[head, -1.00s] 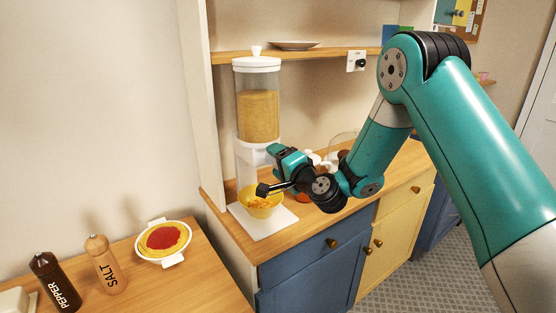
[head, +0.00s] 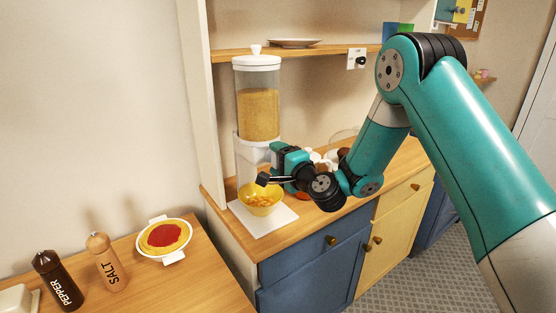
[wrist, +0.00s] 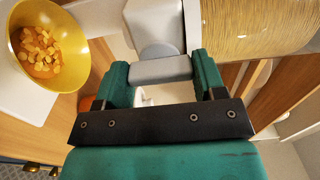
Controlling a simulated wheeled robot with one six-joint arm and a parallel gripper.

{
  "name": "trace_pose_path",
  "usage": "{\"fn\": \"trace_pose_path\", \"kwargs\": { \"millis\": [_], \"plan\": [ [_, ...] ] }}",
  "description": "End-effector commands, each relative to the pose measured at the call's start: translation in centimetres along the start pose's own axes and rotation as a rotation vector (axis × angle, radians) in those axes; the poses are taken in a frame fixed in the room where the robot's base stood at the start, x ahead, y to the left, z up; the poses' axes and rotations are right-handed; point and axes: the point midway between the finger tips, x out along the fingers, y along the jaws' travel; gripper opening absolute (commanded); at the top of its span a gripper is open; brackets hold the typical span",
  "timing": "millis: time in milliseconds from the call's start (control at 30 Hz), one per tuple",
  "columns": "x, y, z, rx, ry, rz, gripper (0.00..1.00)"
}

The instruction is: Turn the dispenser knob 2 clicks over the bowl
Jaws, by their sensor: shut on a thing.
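The cereal dispenser (head: 258,115) is a clear cylinder of golden flakes with a white lid and white lower body. It stands on the counter at the picture's centre-left. A yellow bowl (head: 261,206) with some orange-yellow flakes sits under its outlet; it also shows at the upper left of the wrist view (wrist: 19,55). My gripper (wrist: 161,70) is shut on the grey dispenser knob (wrist: 160,70), one teal finger on each side. In the head view my gripper (head: 276,160) is at the dispenser's front, above the bowl, and hides the knob.
The bowl rests on a white base plate (head: 270,228). Jars and other items stand behind my wrist on the counter. A shelf (head: 310,53) with a plate (head: 295,44) runs above. A pepper mill (head: 56,280), salt mill (head: 107,262) and dish (head: 165,238) stand on the left table.

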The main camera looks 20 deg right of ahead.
Motion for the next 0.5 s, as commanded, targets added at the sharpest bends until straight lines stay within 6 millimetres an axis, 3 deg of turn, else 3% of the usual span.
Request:
{"fn": "trace_pose_path", "kwargs": {
  "millis": [33, 133, 500],
  "plan": [
    [-0.04, 0.12, 0.02, 0.000, 0.000, 0.003, 0.68],
    [-0.03, 0.10, 0.02, 0.000, 0.000, 0.002, 0.89],
    [-0.50, 0.27, -0.04, 0.000, 0.000, 0.001, 0.89]
  ]
}}
